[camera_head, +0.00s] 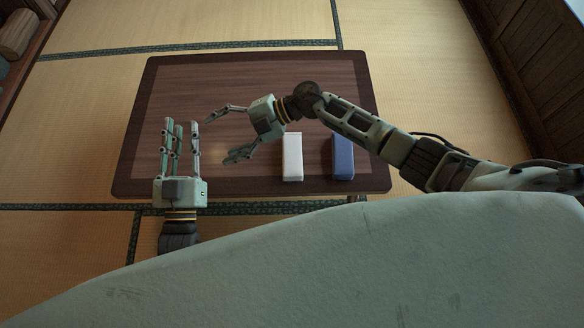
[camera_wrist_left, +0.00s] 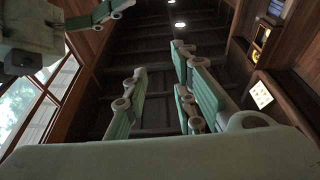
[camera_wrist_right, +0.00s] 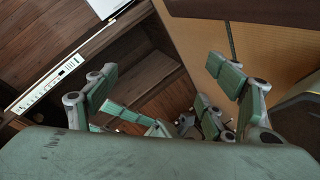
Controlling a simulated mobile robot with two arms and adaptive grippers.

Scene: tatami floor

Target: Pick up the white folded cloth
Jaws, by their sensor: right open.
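The white folded cloth (camera_head: 292,158) lies on the dark wooden low table (camera_head: 240,80), near its front edge and right of centre. It is a narrow upright-looking block in the head view and I do not see it in the wrist views. My right gripper (camera_head: 218,138) is open and empty over the table, left of the cloth, with its fingers pointing left, away from it. My left gripper (camera_head: 181,123) is open and empty at the table's front left, farther from the cloth. Its fingers also show apart in the left wrist view (camera_wrist_left: 160,75).
A blue folded cloth (camera_head: 342,158) lies just right of the white one, with a narrow gap between. My right arm crosses above the table's right side, behind both cloths. The back left of the table is clear. Tatami floor (camera_head: 430,60) surrounds the table.

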